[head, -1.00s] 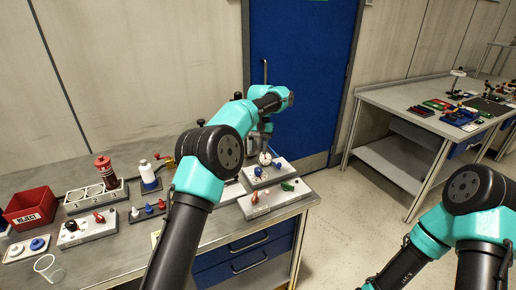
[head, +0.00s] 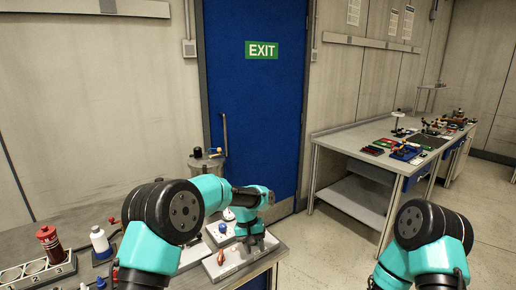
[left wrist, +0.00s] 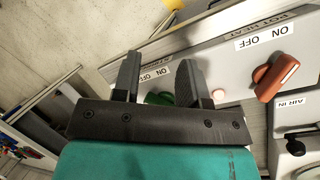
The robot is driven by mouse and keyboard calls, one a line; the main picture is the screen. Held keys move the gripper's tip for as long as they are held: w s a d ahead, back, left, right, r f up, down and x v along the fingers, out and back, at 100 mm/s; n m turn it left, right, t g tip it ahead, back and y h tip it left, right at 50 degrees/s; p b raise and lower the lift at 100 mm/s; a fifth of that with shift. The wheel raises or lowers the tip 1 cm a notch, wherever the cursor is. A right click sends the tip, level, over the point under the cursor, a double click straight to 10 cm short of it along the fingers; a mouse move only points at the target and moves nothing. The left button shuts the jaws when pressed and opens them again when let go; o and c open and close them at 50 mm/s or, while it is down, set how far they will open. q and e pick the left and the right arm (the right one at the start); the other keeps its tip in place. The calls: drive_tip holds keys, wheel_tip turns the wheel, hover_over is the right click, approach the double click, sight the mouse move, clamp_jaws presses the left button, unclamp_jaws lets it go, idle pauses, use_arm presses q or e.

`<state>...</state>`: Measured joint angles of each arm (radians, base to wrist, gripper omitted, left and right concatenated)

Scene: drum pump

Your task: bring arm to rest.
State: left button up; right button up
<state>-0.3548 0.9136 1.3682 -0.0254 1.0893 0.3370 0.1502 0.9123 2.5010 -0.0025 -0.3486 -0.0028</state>
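My left gripper (head: 251,243) hangs over the grey switch panel (head: 230,263) at the right end of the bench. In the left wrist view its two fingers (left wrist: 157,82) stand apart, open. A green switch handle (left wrist: 160,98) shows between them on the panel, partly hidden; nothing appears held. A red-orange knob (left wrist: 276,76) sits beside an ON OFF label (left wrist: 262,39) to the right of the fingers. It also shows in the head view (head: 220,257). My right arm is at the lower right of the head view, and its gripper is out of frame.
A metal drum (head: 206,167) stands behind the bench by the blue door (head: 255,100). A red cylinder (head: 49,243) in a numbered rack and a white bottle (head: 100,242) stand at left. A second bench (head: 350,147) is at right, with clear floor in front.

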use_arm(q)
drive_tip(key=s+d+f+n+t+h, duration=0.1)
drive_tip(key=s+f+t+h, duration=0.1)
drive_tip(key=s+f, duration=0.85)
drive_tip(key=s+a+f, duration=0.7)
drive_tip(key=s+a, duration=0.3)
drive_tip(key=s+a+f+n+t, duration=0.1)
drive_tip(key=s+a+f, duration=0.6)
drive_tip(key=s+a, duration=0.3)
drive_tip(key=shift+s+a+f+y, duration=0.25)
drive_tip(key=shift+a+y, duration=0.15)
drive_tip(key=shift+a, duration=0.2)
